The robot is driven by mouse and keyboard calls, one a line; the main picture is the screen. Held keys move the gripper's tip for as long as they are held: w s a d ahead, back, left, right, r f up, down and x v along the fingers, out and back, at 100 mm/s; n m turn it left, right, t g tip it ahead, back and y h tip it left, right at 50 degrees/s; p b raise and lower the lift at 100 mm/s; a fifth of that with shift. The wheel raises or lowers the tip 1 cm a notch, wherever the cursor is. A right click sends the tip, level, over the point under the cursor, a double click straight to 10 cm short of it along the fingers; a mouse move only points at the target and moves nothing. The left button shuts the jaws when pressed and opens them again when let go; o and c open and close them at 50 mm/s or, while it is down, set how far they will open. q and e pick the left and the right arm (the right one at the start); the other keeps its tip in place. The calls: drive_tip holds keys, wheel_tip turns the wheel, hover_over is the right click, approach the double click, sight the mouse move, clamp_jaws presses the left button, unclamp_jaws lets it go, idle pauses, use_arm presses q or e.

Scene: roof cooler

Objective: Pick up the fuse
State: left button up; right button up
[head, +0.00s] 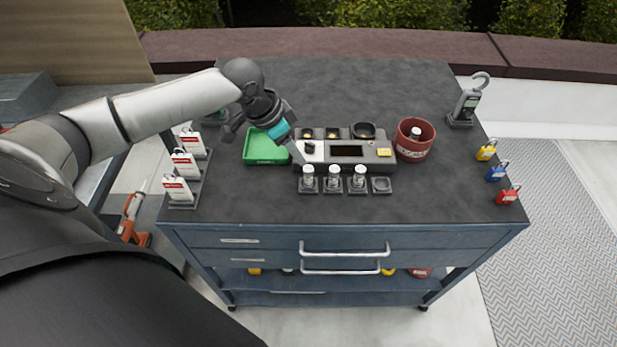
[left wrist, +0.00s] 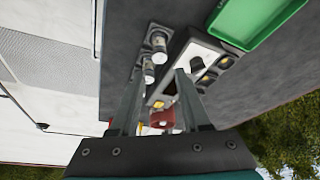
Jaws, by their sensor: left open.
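Three fuses with pale bodies and silver caps stand upright in a row of dark sockets on the cart top: the left fuse (head: 308,174), the middle fuse (head: 334,173) and the right fuse (head: 359,174). A fourth socket (head: 381,185) at the right end is empty. My right gripper is out of view.
A tester with a dark screen (head: 346,151) stands directly behind the sockets. A green tray (head: 262,148) is left of it, a red bin (head: 405,150) holding a cylinder right. Padlocks (head: 497,172) line the right edge; tags (head: 183,163) stand left.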

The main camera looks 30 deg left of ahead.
sight(307, 169)
use_arm(q)
drive_tip(key=b+x, duration=0.1)
drive_tip(key=x, duration=0.8)
drive_tip(key=shift+f, duration=0.35)
clamp_jaws()
